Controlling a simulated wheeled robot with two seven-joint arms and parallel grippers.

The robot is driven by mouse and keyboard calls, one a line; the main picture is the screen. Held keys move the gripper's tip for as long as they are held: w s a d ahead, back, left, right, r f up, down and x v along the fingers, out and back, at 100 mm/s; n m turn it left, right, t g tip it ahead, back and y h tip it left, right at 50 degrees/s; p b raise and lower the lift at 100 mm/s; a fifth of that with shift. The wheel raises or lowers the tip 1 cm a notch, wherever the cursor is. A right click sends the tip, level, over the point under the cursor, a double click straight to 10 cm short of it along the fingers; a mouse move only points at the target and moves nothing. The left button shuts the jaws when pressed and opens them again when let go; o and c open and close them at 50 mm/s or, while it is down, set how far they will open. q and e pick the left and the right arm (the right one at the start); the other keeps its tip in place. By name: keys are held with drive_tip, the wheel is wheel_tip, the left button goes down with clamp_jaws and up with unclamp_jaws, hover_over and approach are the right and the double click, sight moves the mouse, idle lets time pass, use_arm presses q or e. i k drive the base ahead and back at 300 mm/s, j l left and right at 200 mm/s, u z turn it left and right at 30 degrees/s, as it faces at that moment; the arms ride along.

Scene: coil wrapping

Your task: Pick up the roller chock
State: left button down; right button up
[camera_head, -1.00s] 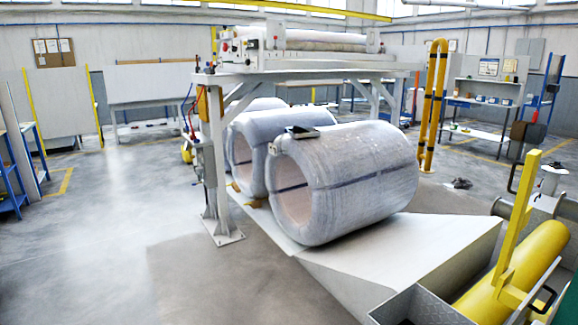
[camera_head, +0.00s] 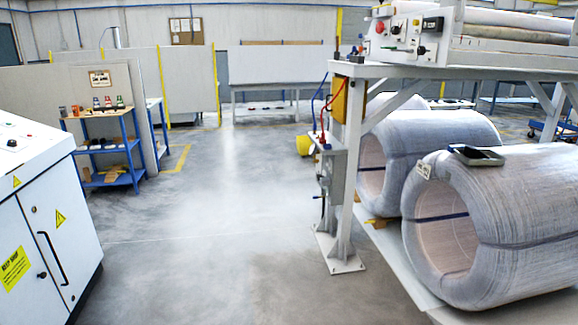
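Neither of my grippers is in view. A small yellow-brown block (camera_head: 375,222) sits low by the end of the middle wrapped coil (camera_head: 432,140), on the pale bed. I cannot tell whether it is the roller chock. The nearest wrapped coil (camera_head: 535,205) lies on its side at the right, with a dark tray-like device (camera_head: 477,155) on top and a dark band around it. The right side of this coil is cut off by the picture edge.
A white control cabinet (camera_head: 45,225) stands at the near left. A blue shelf cart (camera_head: 108,150) stands behind it. The wrapping frame's post (camera_head: 350,190) stands on a floor plate left of the coils. The grey floor (camera_head: 210,225) between is clear.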

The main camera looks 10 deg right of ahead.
sight(471, 153)
drive_tip(key=i+z, duration=0.25)
drive_tip(key=i, duration=0.3)
drive_tip(key=i+z, duration=0.3)
drive_tip(key=i, duration=0.2)
drive_tip(key=i+j+z, duration=0.25)
drive_tip(key=i, duration=0.25)
